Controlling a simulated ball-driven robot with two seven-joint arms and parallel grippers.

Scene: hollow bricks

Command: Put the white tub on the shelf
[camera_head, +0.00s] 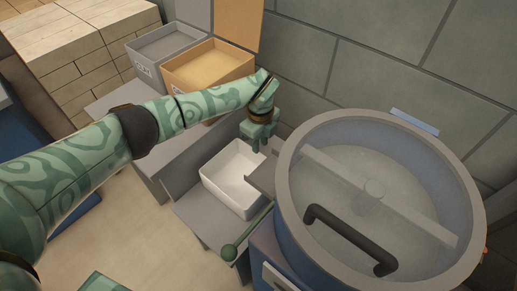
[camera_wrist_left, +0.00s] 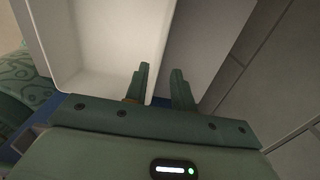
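The white tub (camera_head: 226,188) is an open, empty rectangular tub. It stands upright on a low grey surface (camera_head: 205,222), between a higher grey ledge and the big round vessel. My left gripper (camera_head: 260,145) is at the tub's far right rim, pointing down. In the left wrist view, the tub (camera_wrist_left: 105,45) fills the upper left. The left gripper's fingers (camera_wrist_left: 160,85) are apart, one on the tub's inner side and one outside, with the rim between them and a gap on the outer side. I cannot tell which surface is the shelf. My right gripper is not in view.
A round blue-grey vessel (camera_head: 290,180) with a clear lid and black handle stands close right of the tub. An orange box (camera_head: 208,66) and a grey box (camera_head: 163,48) stand behind. A block wall (camera_head: 400,65) closes the back.

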